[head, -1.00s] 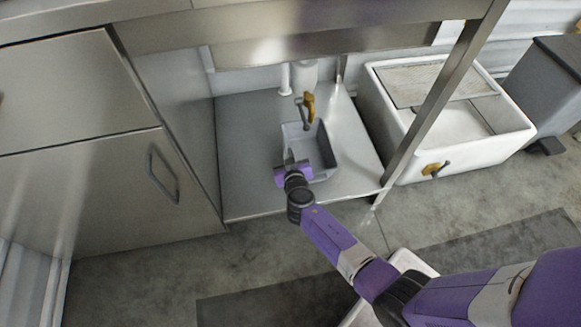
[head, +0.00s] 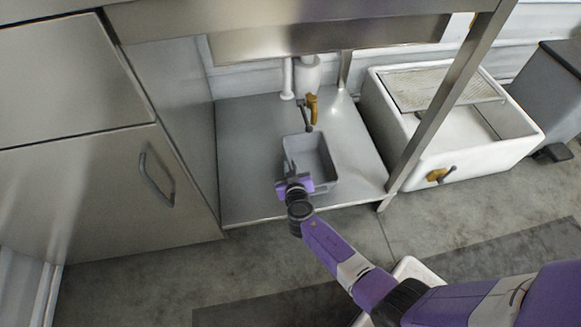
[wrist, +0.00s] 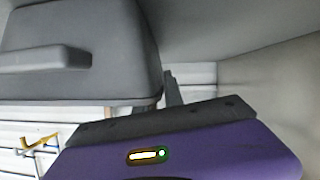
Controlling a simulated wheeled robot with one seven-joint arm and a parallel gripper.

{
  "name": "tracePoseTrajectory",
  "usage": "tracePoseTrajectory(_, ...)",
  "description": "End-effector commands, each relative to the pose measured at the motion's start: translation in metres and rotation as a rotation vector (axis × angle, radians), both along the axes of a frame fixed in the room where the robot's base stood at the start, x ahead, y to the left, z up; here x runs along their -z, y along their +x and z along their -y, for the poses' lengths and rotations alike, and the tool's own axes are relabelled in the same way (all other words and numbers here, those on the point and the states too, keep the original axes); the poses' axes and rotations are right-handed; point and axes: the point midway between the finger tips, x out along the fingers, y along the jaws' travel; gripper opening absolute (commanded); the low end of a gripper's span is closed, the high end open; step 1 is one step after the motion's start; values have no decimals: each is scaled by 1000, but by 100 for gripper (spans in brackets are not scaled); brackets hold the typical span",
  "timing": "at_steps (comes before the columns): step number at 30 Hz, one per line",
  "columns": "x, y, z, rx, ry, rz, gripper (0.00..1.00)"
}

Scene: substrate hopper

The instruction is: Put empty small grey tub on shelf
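The small grey tub (head: 325,162) is upright and looks empty, over the low metal shelf (head: 250,150) under the counter, near its front edge. Its underside is hidden, so I cannot tell whether it rests fully on the shelf. My gripper (head: 292,178) is at the tub's near left corner and seems shut on its rim; the fingertips are mostly hidden. In the wrist view, my purple gripper body fills the bottom, and a grey rounded surface (wrist: 85,60) fills the upper left; I cannot tell which thing it is.
A yellow-handled tap (head: 312,108) and white pipes stand behind the tub. A metal leg (head: 435,110) bounds the shelf on the right, beside a white basin (head: 465,165). A cabinet (head: 90,190) is on the left. Bare shelf lies left of the tub.

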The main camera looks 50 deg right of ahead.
Motion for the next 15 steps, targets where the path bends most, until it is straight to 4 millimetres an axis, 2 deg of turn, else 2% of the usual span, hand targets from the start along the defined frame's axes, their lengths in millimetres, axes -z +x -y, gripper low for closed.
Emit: tracePoseTrajectory(15, -6, -3, -3, -2, -2, -2, 25)
